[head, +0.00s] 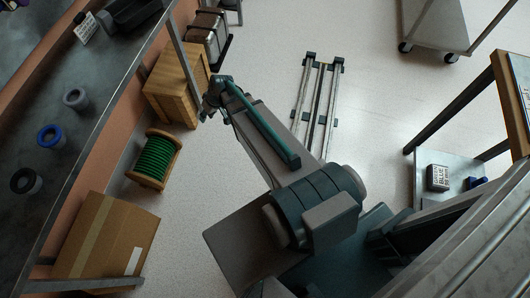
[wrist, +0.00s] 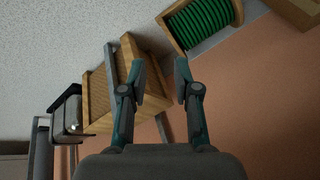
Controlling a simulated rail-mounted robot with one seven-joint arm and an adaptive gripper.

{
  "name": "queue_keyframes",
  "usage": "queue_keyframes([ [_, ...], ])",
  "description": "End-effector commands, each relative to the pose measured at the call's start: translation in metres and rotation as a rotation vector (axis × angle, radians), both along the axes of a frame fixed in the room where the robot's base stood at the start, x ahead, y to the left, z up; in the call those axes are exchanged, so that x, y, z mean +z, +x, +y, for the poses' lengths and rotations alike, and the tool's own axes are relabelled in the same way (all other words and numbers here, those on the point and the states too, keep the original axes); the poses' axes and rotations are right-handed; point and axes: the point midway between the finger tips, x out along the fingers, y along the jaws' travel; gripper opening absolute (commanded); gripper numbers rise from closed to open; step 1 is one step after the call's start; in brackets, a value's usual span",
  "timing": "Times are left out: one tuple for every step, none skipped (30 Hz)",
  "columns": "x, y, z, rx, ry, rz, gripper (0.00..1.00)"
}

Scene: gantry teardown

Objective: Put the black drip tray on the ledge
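Which surface is the ledge is not clear; the long grey metal surface (head: 90,110) along the left is one raised surface. My gripper (wrist: 159,73) is open and empty in the wrist view, its fingers apart. In the head view my gripper (head: 212,96) is beside the wooden crate, well apart from the black object.
A wooden crate (head: 172,88), a green cable spool (head: 154,160) and a cardboard box (head: 105,240) line the floor below the grey surface. A metal canister (head: 207,32) stands behind the crate. Several rings, one blue (head: 52,136), sit on the grey surface.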

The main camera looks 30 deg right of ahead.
Motion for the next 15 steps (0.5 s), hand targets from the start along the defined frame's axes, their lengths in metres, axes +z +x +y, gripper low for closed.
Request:
queue_keyframes([
  [-0.021,-0.035,0.004,-0.002,-0.013,0.075,0.31],
  [-0.033,-0.054,0.005,-0.006,-0.022,0.119,0.31],
  [-0.047,-0.078,0.005,-0.011,-0.037,0.176,0.31],
  [-0.057,-0.097,0.006,-0.013,-0.049,0.218,0.31],
  [-0.066,-0.115,0.006,-0.017,-0.061,0.26,0.31],
  [-0.078,-0.141,0.005,-0.022,-0.078,0.316,0.31],
  [-0.085,-0.16,0.005,-0.026,-0.094,0.359,0.31],
  [-0.093,-0.179,0.004,-0.03,-0.108,0.399,0.31],
  [-0.101,-0.205,0.003,-0.034,-0.13,0.455,0.31],
  [-0.106,-0.223,0.002,-0.037,-0.148,0.495,0.31],
  [-0.111,-0.242,0.0,-0.042,-0.166,0.534,0.31],
  [-0.116,-0.266,-0.002,-0.047,-0.19,0.583,0.31],
  [-0.119,-0.283,-0.004,-0.05,-0.208,0.619,0.31],
  [-0.121,-0.299,-0.006,-0.052,-0.227,0.653,0.31],
  [-0.123,-0.319,-0.009,-0.057,-0.25,0.693,0.31],
])
